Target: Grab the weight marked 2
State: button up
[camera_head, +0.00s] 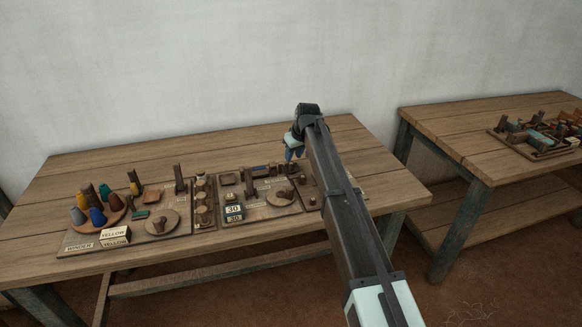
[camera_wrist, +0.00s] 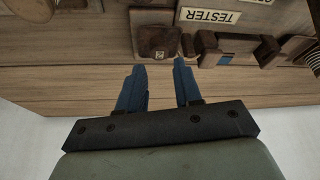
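My gripper (camera_head: 292,152) is above the back part of the near table, and its blue fingers (camera_wrist: 161,75) are apart with nothing between them.
A TESTER label (camera_wrist: 212,16) is beyond the pieces. On the near table (camera_head: 350,135) are a tray of coloured cones (camera_head: 98,208), YELLOW labels (camera_head: 115,234), round pieces and a plate reading 30 (camera_head: 233,209). A second table (camera_head: 440,118) with more parts stands at right. The table's back strip is clear.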

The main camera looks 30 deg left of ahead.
aim_at(291, 163)
jog(key=x, duration=0.5)
jog(key=shift+r, duration=0.1)
jog(key=shift+c, duration=0.3)
